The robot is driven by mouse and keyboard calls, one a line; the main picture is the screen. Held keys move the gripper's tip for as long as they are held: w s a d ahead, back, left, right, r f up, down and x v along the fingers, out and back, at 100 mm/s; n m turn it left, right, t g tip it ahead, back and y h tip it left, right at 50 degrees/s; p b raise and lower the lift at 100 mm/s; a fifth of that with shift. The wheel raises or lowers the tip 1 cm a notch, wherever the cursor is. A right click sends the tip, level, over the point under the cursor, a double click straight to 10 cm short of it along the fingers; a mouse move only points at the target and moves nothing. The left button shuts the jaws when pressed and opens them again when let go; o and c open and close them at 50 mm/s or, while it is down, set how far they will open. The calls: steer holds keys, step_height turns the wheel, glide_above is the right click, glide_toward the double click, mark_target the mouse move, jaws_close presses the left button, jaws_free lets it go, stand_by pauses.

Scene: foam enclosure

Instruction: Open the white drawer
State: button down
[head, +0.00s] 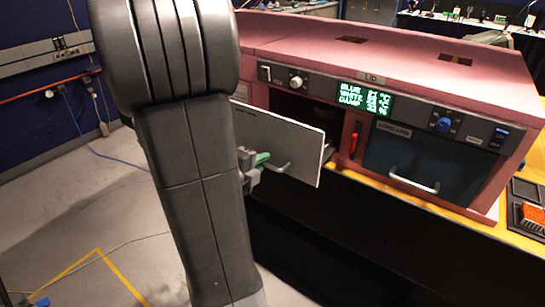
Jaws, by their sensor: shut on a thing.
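The white drawer (298,143) sticks out from the left bay of the pink foam enclosure (330,42), and its white front panel stands well forward of the enclosure's face. A grey bar handle (284,168) is on the panel's lower part. My gripper (262,158), with green at its fingertips, is shut on this handle at its left end. My own arm hides the left part of the panel and much of the gripper. The drawer's inside is mostly hidden behind its front.
A dark blue drawer (418,160) with a light handle sits shut on the right. A red-handled item (355,142) stands between the bays. A lit display (364,99) and knobs line the top panel. Orange things (533,215) lie at far right. Floor at left is open, with cables.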

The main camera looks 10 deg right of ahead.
steer(key=shift+f+v, duration=0.2)
steer(key=shift+v, duration=0.7)
steer(key=shift+f+v, duration=0.2)
steer(key=shift+v, duration=0.7)
steer(key=shift+f+v, duration=0.15)
steer(key=shift+v, duration=0.8)
steer(key=shift+s+f, duration=0.1)
steer(key=c, duration=1.6)
jaws_free()
steer(key=shift+o, duration=0.2)
steer(key=shift+a, duration=0.1)
steer(key=v, duration=1.3)
steer(key=shift+s+a+b, duration=0.2)
steer(key=shift+s+b, duration=0.05)
steer(key=shift+b, duration=0.05)
steer(key=x, duration=1.3)
steer(key=shift+w+d, duration=0.2)
steer(key=shift+w, duration=0.05)
